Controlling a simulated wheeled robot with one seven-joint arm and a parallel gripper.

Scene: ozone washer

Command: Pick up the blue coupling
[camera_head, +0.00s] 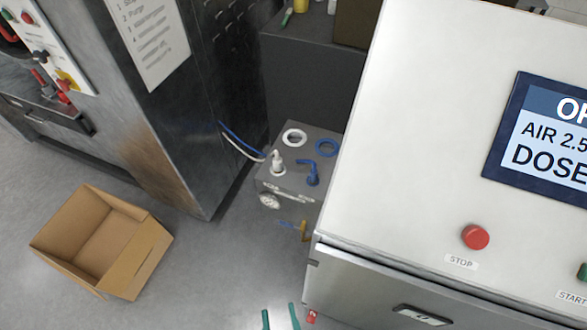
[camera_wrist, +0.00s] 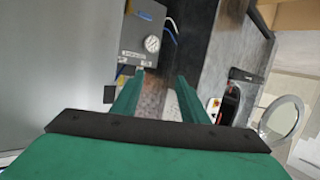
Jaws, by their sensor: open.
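In the head view a small grey box (camera_head: 282,188) stands between the dark cabinet and the white machine. My gripper (camera_head: 280,316) is open and empty at the bottom edge, well in front of the box.
A blue and a white hose (camera_head: 240,142) run from the box to the dark cabinet (camera_head: 205,90). The white machine (camera_head: 410,130) closes in the right side. An open cardboard box (camera_head: 137,268) stands on the floor at left.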

